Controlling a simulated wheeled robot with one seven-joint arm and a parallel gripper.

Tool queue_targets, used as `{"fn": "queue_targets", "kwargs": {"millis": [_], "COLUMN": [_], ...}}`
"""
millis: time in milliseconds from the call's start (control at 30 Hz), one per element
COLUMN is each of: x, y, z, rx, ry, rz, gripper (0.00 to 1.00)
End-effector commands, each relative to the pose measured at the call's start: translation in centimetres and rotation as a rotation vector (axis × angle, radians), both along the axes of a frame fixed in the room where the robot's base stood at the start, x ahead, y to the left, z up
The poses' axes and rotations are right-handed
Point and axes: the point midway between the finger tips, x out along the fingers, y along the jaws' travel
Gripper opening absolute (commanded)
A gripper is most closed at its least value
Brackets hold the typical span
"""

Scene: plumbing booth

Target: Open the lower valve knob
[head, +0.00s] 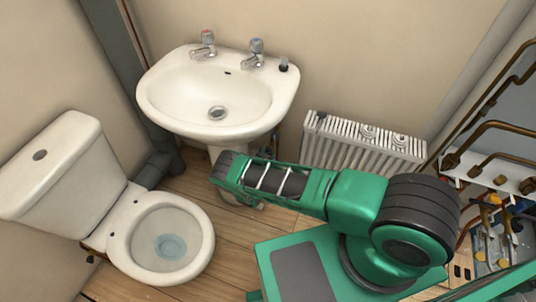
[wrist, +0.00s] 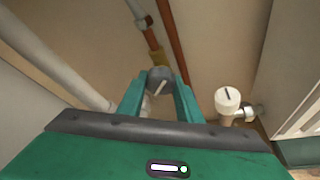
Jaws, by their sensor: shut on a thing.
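In the wrist view, a round dark grey valve knob (wrist: 160,78) with a pale line across its face sits between the two green fingers of my gripper (wrist: 159,88). The fingers are shut on its sides. The knob is at the lower end of a pipe with a brass-coloured fitting (wrist: 157,60). I take this knob to be the lower valve knob. The fingers cover part of its sides. In the head view, my arm reaches to the area beside the sink pedestal, and the knob and my fingertips are hidden there.
A white round valve (wrist: 228,100) stands close to the right of my gripper. A copper pipe (wrist: 172,40) and a thick white pipe (wrist: 60,60) run nearby. The sink (head: 165,100), toilet (head: 120,235) and radiator (head: 350,145) surround my arm.

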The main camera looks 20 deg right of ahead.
Motion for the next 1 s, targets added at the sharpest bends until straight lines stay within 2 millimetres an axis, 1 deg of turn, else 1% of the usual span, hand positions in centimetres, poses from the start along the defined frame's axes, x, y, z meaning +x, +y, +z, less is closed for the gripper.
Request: {"fn": "queue_targets", "kwargs": {"millis": [500,700,1000], "x": [0.07,0.06,0.04], "y": [0.20,0.15,0.19], "z": [0.06,0.05,0.03], "rx": [-0.273,-0.328,-0.346], "ry": [0.196,0.236,0.251], "rz": [0.003,0.002,0.001], "gripper": [0.10,0.10,0.10]}}
